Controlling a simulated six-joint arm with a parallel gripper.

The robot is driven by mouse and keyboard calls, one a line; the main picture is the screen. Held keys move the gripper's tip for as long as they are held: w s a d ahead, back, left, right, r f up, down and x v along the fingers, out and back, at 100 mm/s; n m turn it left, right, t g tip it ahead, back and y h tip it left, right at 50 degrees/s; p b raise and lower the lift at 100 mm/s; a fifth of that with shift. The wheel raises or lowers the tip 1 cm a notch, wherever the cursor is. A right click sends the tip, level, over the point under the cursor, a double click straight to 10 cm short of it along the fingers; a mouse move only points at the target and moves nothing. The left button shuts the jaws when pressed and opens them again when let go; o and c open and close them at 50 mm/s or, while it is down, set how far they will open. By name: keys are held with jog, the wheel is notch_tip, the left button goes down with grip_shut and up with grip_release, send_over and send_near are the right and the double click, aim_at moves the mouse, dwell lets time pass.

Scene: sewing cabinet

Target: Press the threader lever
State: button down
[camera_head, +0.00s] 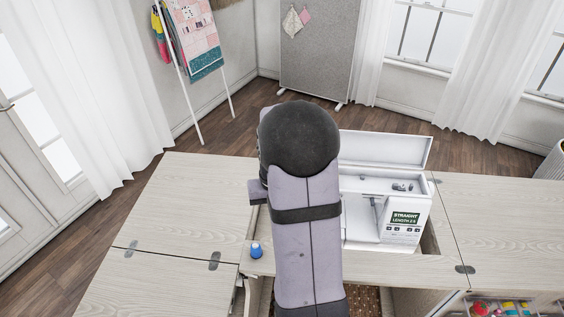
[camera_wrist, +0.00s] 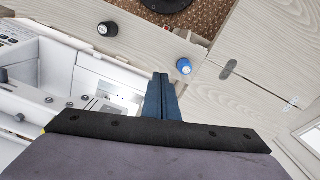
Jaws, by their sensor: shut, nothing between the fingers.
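The white sewing machine (camera_head: 413,228) sits in the cabinet opening with its top lid raised. Its screen reads "STRAIGHT LENGTH 2.5". My own arm covers its left part in the head view, so the needle area and threader lever are hidden there. In the wrist view the machine's white body (camera_wrist: 62,64) fills the left side. I cannot make out the threader lever with certainty. My gripper is hidden in the head view.
The raised lid (camera_head: 385,149) stands behind the machine. The left cabinet top (camera_head: 190,205) is clear.

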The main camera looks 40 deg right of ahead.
jog(key=w+d+r+m+t+h, duration=0.15)
jog(key=w+d+r, duration=0.35)
jog(key=w+d, duration=0.5)
jog(key=w+d+r+m, duration=0.1)
jog(key=w+d+r, duration=0.2)
jog(key=r, duration=0.6)
jog(key=shift+w+r+m+t+h, duration=0.3)
jog(key=shift+w+m+t+h, duration=0.05)
jog(key=shift+w+t, duration=0.15)
jog(key=shift+s+a+p+x, duration=0.1)
jog(key=shift+p+x, duration=0.75)
jog(key=shift+x, duration=1.45)
jog(key=shift+s+a+p+x, duration=0.15)
jog(key=shift+p+x, duration=0.75)
jog(key=shift+x, duration=1.4)
jog(key=shift+s+a+p+x, duration=0.1)
jog(key=shift+p+x, duration=0.75)
jog(key=shift+x, duration=1.5)
jog(key=shift+f, duration=0.15)
